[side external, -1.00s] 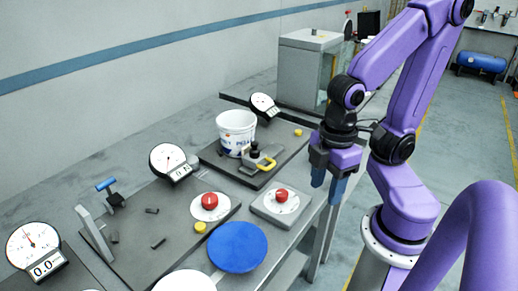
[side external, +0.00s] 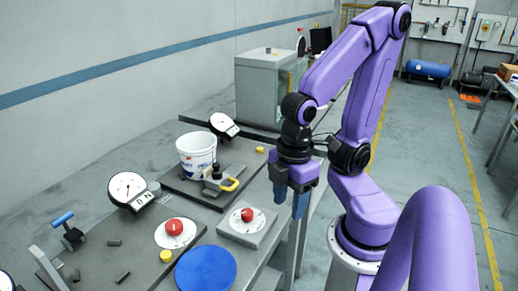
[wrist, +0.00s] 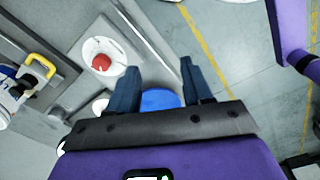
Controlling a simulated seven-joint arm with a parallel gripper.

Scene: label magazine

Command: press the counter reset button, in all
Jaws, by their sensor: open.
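Two red round buttons on white discs show in the side view: one (side external: 247,214) on a raised grey block, the other (side external: 174,227) on the flat dark plate. Small yellow buttons sit near the plates, one (side external: 166,256) at the front and one (side external: 260,149) at the back. I cannot tell which button resets a counter. A dial with a number display (side external: 127,188) stands behind the front plate. My gripper (side external: 291,203) is open and empty, right of the raised block and apart from it. The wrist view shows the block's red button (wrist: 102,62) left of my blue fingers.
A blue disc (side external: 206,270) lies at the front. A white bucket (side external: 196,152) and a yellow-handled clamp (side external: 229,184) stand on the back plate, with another dial (side external: 224,125) behind. A blue-handled lever (side external: 63,219) stands at left. Open floor lies right of the bench.

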